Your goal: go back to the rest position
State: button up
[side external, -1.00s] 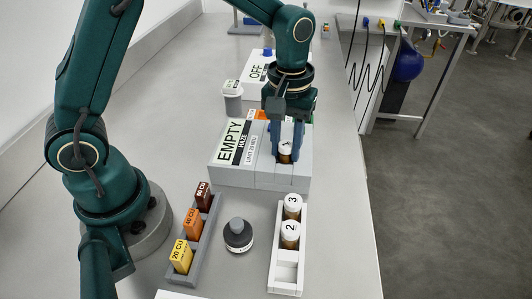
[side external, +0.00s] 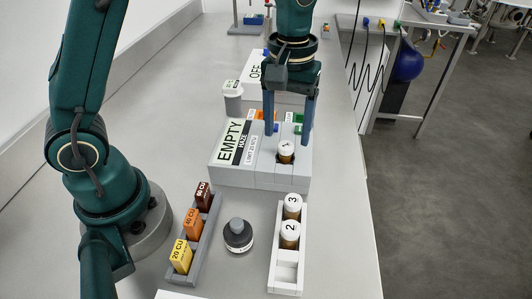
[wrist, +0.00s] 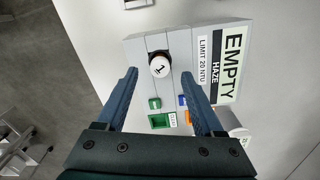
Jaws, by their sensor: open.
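My gripper (side external: 290,135) is open and empty above the grey haze meter (side external: 230,177), which bears an "EMPTY" label. It also shows open in the wrist view (wrist: 165,88). The vial marked 1 (side external: 286,150) stands in a slot of the meter, its white cap showing below and between the fingers. In the wrist view the vial's cap (wrist: 160,66) lies ahead of the fingertips, apart from them.
A white rack (side external: 287,275) holds vials 3 (side external: 293,203) and 2 (side external: 290,232), with a free slot in front. A grey rack (side external: 183,275) holds coloured blocks. A dark round knobbed object (side external: 238,238) stands between. An "OFF" box (side external: 258,68) and a grey-lidded cup (side external: 233,100) stand behind.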

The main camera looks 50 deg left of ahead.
jog(key=shift+r, duration=0.35)
jog(key=shift+r, duration=0.1)
jog(key=shift+t, duration=0.8)
jog(key=r, duration=0.3)
jog(key=s+r, duration=0.1)
jog(key=shift+a+r, duration=0.2)
jog(key=shift+a, duration=0.2)
jog(key=s+a+m+t, duration=0.2)
jog(key=s+m+t, duration=0.2)
jog(key=s, duration=0.8)
jog(key=shift+s+a+r+m, duration=0.2)
jog(key=shift+s+m, duration=0.1)
jog(key=shift+m, duration=0.7)
